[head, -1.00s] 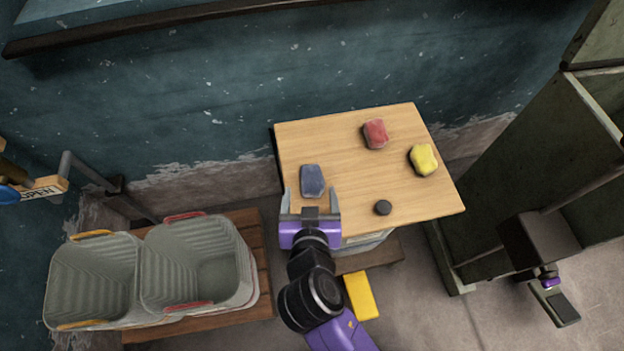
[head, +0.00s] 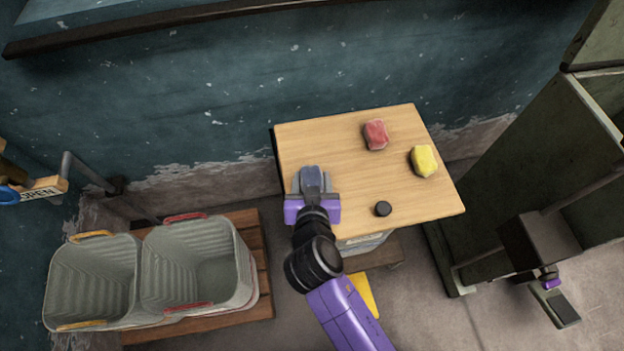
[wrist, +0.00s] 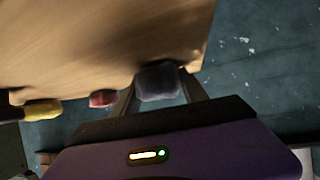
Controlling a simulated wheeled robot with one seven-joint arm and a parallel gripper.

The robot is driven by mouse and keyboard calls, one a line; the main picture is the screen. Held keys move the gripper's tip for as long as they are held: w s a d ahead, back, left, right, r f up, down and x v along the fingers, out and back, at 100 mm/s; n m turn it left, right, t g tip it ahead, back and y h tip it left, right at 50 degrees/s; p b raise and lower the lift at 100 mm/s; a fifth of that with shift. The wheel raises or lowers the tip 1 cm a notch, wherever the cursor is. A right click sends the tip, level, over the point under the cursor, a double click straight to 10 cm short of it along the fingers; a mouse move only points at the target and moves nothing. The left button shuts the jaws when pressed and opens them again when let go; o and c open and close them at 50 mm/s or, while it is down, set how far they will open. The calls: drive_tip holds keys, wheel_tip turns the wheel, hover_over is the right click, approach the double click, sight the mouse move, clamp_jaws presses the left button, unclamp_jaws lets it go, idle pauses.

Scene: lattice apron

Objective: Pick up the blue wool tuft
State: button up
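The blue wool tuft (head: 312,176) is a dark blue-grey block at the left front part of the wooden table. My gripper (head: 312,184) is over the table's front left, with one finger on each side of the tuft. In the wrist view the tuft (wrist: 158,82) fills the space between the fingertips (wrist: 160,88), which look pressed to its sides. The tuft still appears to be at the tabletop; any gap under it is hidden.
The table (head: 350,180) also carries a red tuft (head: 376,135), a yellow tuft (head: 424,161) and a small black disc (head: 383,208). Two grey baskets (head: 195,265) stand on a wooden bench at lower left. A dark metal frame (head: 490,190) stands at right.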

drive_tip(key=c, duration=0.6)
drive_tip(key=shift+o, duration=0.2)
